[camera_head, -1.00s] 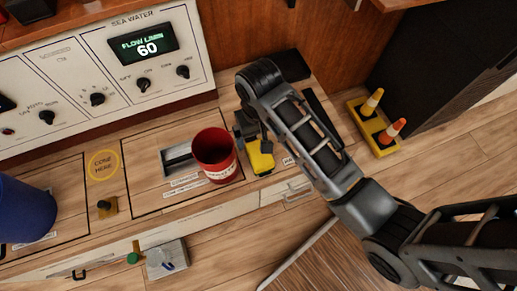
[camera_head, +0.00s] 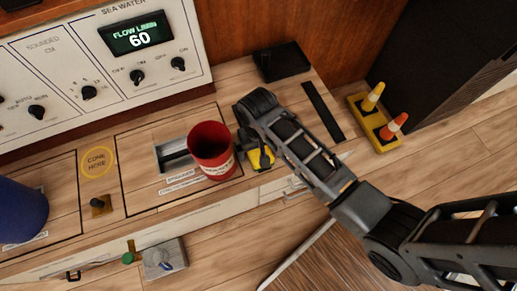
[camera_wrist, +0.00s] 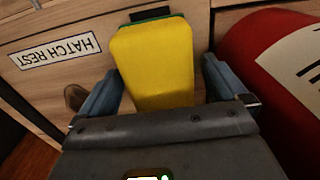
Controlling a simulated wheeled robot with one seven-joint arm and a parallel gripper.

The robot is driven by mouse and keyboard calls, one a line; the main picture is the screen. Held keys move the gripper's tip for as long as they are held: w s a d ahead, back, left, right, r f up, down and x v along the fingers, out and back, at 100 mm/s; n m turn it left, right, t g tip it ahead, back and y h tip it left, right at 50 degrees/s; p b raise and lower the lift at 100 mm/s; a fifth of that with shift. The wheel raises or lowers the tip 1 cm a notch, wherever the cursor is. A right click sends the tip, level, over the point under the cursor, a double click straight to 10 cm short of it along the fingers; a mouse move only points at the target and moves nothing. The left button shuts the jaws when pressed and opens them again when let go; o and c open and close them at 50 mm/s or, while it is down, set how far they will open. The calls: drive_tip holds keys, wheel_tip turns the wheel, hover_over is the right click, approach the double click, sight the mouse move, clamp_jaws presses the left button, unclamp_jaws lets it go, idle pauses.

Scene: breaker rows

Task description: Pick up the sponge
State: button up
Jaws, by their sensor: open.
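The sponge (camera_wrist: 155,62) is yellow with a green layer at its far edge. In the wrist view it lies between the two fingers of my gripper (camera_wrist: 160,95), which is open with a finger on each side. In the head view the sponge (camera_head: 261,158) shows on the counter just right of the red bucket, partly covered by my gripper (camera_head: 254,150). I cannot tell whether the fingers touch it.
The red bucket (camera_head: 211,145) stands close to the left of my gripper. A black tray (camera_head: 283,62) lies behind the arm. A blue container (camera_head: 18,212) is at far left. A yellow rack with two cones (camera_head: 378,125) stands at right.

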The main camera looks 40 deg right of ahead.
drive_tip(key=c, duration=1)
drive_tip(key=shift+c, duration=0.2)
drive_tip(key=shift+r, duration=0.1)
drive_tip(key=shift+r, duration=0.5)
wheel_tip(320, 180, up, 3)
drive_tip(key=shift+f+p, duration=0.15)
drive_tip(key=shift+p, duration=0.6)
drive_tip(key=s+d+r+p, duration=0.1)
drive_tip(key=s+d+r, duration=0.1)
drive_tip(key=d, duration=0.3)
drive_tip(key=s+d+r+p, duration=0.1)
drive_tip(key=s+d+r, duration=0.1)
drive_tip(key=d+r, duration=0.3)
drive_tip(key=shift+s+d, duration=0.35)
